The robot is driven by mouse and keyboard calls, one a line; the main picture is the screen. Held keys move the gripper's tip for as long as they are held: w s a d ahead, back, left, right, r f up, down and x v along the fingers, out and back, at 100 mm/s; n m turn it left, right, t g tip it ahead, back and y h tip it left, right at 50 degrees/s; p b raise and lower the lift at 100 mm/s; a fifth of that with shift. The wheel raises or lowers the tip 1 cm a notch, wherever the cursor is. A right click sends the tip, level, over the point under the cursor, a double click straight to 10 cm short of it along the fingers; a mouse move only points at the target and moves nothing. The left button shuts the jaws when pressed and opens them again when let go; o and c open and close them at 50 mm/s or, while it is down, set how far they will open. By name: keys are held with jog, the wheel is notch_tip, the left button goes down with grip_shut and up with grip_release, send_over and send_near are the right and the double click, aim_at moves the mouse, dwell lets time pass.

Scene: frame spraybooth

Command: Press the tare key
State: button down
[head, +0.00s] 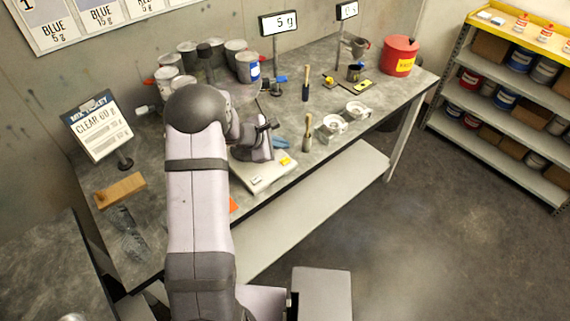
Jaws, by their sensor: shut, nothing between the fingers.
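A pale flat scale (262,178) lies near the front edge of the workbench, partly hidden by my arm. A small yellow-orange patch (285,161) shows at its right end; I cannot tell whether this is the tare key, and its markings are too small to read. A raised display (279,23) behind reads 5 g. My gripper (268,126) appears as dark, slim parts at the end of the wrist, above and behind the scale in the picture. It is shut and empty. I see no contact with the scale, but its height is unclear.
Several cans (235,52) stand at the back left. A clear-coat card (98,128) and a wooden block (120,190) are left of my arm. A brush (307,134), white ring-shaped holders (345,117) and a red bucket (400,55) are to the right.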

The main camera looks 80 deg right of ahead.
aim_at(282, 162)
jog(key=shift+f+b, duration=1.7)
jog(key=shift+f, duration=0.35)
jog(key=shift+f+b, duration=0.9)
jog(key=shift+b, duration=0.3)
dwell(1.3)
jog(key=shift+r, duration=0.1)
jog(key=shift+r+p, duration=0.5)
jog(key=shift+r, duration=0.3)
jog(key=shift+r, duration=0.1)
jog(key=shift+r+p, duration=1.75)
jog(key=shift+r, duration=0.7)
